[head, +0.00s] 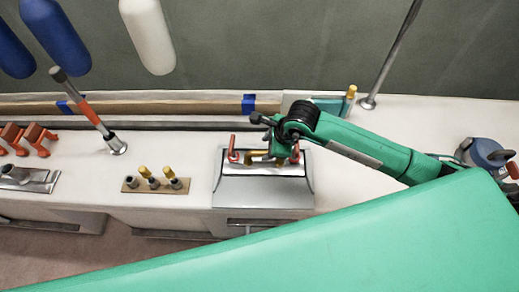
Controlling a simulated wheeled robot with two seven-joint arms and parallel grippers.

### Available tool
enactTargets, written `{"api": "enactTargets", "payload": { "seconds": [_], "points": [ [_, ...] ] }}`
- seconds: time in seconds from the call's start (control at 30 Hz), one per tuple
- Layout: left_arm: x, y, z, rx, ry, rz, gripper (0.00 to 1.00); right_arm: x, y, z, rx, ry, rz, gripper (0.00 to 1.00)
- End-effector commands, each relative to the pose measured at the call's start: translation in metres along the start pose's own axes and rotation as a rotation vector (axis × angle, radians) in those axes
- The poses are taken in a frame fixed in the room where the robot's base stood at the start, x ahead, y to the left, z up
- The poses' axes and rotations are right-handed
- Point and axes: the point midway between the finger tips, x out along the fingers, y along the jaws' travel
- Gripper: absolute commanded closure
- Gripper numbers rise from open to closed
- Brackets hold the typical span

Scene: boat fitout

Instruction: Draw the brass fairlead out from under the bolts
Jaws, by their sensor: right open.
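A brass-coloured piece (254,157), which looks like the fairlead, lies on the grey metal plate (265,190) near its back edge. It is small and partly hidden by my right gripper (278,154). Red upright fittings stand at each end of it, one at the left (233,150) and one at the right (295,153); I cannot tell the bolts clearly from these. My right gripper is open, right at the brass piece, between the red fittings. I cannot tell whether it touches the piece. My left gripper is not in view.
A board with brass-topped pegs (157,184) and an orange-banded lever (88,112) stand to the left. Orange clamps (38,137) are at the far left. A steel post (390,55) and a blue-topped winch (483,153) stand right. Fenders (148,35) hang behind.

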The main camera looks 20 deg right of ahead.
Motion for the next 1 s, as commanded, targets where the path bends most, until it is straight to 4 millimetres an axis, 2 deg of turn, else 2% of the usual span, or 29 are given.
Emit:
{"api": "enactTargets", "payload": {
  "seconds": [0.2,0.33,0.5,0.77,0.8,1.0],
  "points": [
    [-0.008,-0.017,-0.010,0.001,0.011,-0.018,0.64,0.039,0.001,0.001,0.003,0.000,0.003,0.54],
    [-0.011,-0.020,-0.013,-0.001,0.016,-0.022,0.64,0.056,0.001,0.000,0.002,0.000,0.002,0.54],
    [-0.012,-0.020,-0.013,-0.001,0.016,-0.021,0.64,0.066,0.001,0.000,0.001,-0.001,0.002,0.54],
    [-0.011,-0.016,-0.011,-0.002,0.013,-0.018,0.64,0.068,0.001,0.000,0.000,-0.001,0.001,0.54],
    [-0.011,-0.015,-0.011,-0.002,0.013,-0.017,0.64,0.068,0.001,0.000,0.000,-0.001,0.001,0.56],
    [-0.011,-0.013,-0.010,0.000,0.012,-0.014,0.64,0.068,0.001,0.000,0.001,-0.001,0.001,0.95]
  ]
}}
